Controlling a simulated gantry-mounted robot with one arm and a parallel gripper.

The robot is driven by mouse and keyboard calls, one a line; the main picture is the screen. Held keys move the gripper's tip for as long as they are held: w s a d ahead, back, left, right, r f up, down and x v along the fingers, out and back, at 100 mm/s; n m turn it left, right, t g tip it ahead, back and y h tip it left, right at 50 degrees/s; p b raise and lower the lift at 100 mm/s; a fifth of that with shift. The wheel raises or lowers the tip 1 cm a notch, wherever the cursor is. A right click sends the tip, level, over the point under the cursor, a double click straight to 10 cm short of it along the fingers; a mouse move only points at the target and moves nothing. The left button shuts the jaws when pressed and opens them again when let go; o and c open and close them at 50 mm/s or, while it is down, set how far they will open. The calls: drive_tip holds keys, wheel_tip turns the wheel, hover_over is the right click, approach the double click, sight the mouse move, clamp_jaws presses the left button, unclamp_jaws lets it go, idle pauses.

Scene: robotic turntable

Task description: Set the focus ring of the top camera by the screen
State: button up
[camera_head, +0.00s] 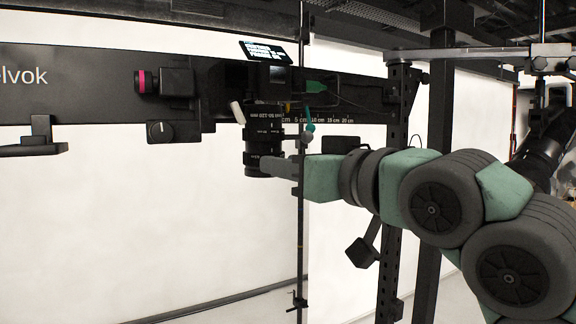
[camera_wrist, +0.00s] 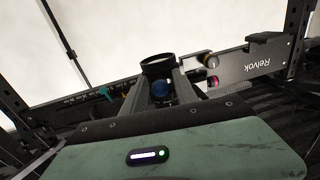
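The top camera (camera_head: 268,82) hangs on the black horizontal beam with its black ringed lens (camera_head: 262,138) pointing down. The lit screen (camera_head: 265,52) is tilted on top of it; its white text is too small to read. My gripper (camera_head: 275,166) comes in from the right at the lower lens barrel and overlaps it. In the wrist view, the lens (camera_wrist: 158,66) shows as a dark round rim between the tips of my gripper (camera_wrist: 160,82), with a dark blue round part below it. Whether the fingers press on the ring cannot be told.
The beam (camera_head: 75,85) carries a scale and a second, sideways camera with a magenta ring (camera_head: 148,81). A black knob (camera_head: 160,131) sits below that camera. A thin vertical rod (camera_head: 301,230) stands close to my gripper. A dark upright post (camera_head: 432,120) is behind my arm. White backdrop fills the left.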

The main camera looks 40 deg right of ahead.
drive_tip(key=shift+c, duration=0.5)
clamp_jaws()
idle(0.9)
